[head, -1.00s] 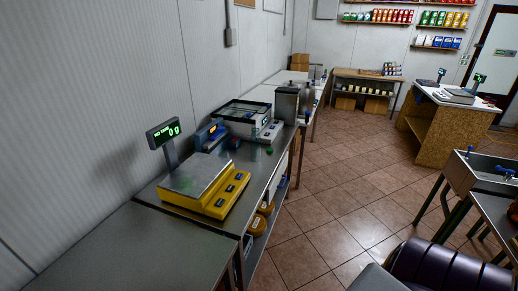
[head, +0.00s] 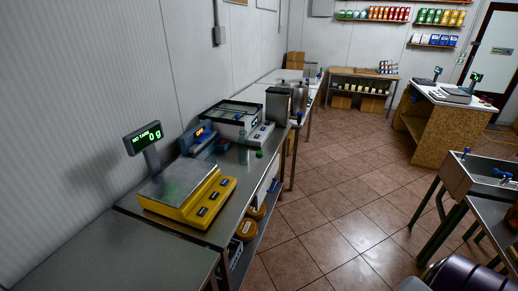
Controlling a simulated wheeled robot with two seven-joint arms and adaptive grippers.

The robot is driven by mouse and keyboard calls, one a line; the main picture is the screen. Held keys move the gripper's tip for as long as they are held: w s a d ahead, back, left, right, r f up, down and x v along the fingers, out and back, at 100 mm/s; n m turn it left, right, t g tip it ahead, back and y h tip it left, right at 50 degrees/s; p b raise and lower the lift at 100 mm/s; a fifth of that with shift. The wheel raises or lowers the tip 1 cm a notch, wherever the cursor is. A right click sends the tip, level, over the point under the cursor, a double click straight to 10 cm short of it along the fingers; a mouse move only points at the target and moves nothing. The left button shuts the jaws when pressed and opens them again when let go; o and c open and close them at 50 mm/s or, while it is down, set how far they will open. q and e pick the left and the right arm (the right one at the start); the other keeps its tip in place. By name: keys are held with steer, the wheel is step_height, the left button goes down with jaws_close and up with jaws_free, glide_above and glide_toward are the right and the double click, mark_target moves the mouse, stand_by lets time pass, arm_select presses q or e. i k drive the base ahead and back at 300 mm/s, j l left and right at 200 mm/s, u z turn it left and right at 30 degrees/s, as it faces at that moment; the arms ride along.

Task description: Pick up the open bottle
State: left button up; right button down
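I cannot make out an open bottle for certain. A small, dark, upright item with a green tint (head: 243,137) stands on the steel counter (head: 222,228) in front of the white-framed device, too small to identify. A small green spot (head: 259,154) shows close by on the right. Neither of my grippers is in view.
A yellow scale (head: 187,195) with a display reading 0 g (head: 143,138) stands on the counter along the left wall. Metal canisters (head: 278,106) stand farther back. A sink unit (head: 484,177) is at right. Open tiled floor (head: 335,190) lies between.

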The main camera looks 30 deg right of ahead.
mark_target(244, 142)
steer(key=i+l+z, duration=0.1)
steer(key=l+z, duration=0.2)
steer(key=i+l+z, duration=0.2)
steer(key=l+z, duration=0.15)
steer(key=i+l+z, duration=0.3)
steer(key=k+l, duration=0.1)
